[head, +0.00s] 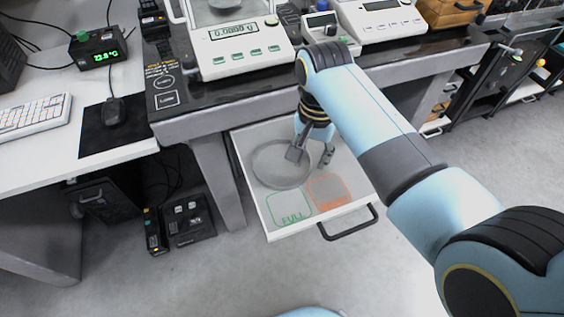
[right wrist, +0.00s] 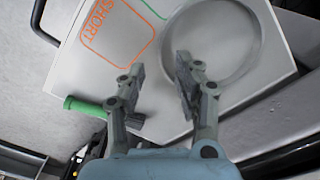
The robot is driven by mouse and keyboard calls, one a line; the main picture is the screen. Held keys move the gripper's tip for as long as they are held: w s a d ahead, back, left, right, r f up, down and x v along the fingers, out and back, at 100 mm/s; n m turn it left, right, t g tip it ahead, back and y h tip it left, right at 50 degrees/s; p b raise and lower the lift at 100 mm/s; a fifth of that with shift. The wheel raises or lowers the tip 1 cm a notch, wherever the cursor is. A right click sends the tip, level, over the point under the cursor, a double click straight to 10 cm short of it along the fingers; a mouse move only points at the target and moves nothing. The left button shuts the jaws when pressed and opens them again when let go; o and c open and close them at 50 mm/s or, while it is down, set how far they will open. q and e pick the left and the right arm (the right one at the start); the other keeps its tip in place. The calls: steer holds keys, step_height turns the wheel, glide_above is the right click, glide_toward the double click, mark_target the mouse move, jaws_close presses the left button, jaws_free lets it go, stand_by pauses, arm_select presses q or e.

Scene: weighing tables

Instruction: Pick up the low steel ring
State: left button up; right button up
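The low steel ring (head: 280,186) lies in the open white drawer, at its back left. It is grey, wide and shallow. In the right wrist view its rim (right wrist: 259,45) shows at the upper right. My right gripper (head: 312,158) reaches down into the drawer at the ring's right side. In the right wrist view its fingers (right wrist: 160,68) are apart with nothing gripped. One finger overlaps the ring's near edge and the other is outside it. I cannot tell whether either touches it. My left gripper is not in view.
The drawer (head: 354,196) has a green FULL outline (head: 289,209) and an orange outline (head: 329,190), marked SHORT in the wrist view. A black handle (head: 349,226) is at its front. A balance (head: 240,45) stands on the table above. A green-handled thing (right wrist: 84,105) shows beside my gripper.

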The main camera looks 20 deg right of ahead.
mark_target(308, 171)
step_height(308, 171, down, 5)
steer(key=shift+w+r+b, duration=0.1)
steer(key=shift+r+b, duration=0.05)
steer(key=shift+b, duration=0.3)
steer(key=shift+c, duration=0.3)
jaws_close()
